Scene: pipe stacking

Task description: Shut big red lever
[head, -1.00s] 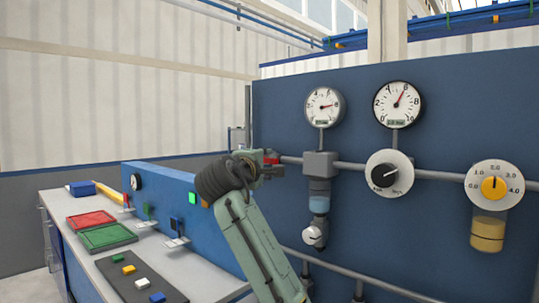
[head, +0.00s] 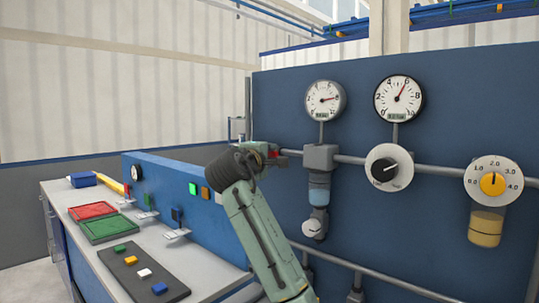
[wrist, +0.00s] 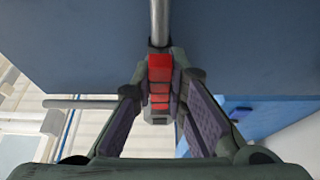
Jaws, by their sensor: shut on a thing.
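The red lever (wrist: 159,80) is in the middle of the wrist view, at the end of a grey pipe and in line with it in that view. My gripper (wrist: 160,92) is shut on the lever, with one finger on each side. In the head view a small part of the red lever (head: 273,154) shows at the left end of the panel's pipe. My gripper (head: 264,151) is there too, mostly hidden behind my dark wrist. The lever's exact angle is hard to tell.
The blue panel (head: 420,235) carries two dial gauges, a black knob (head: 384,172) and a yellow knob (head: 492,184) right of the lever. A grey workbench (head: 128,258) with red (head: 92,210) and green (head: 110,229) trays stands at the left.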

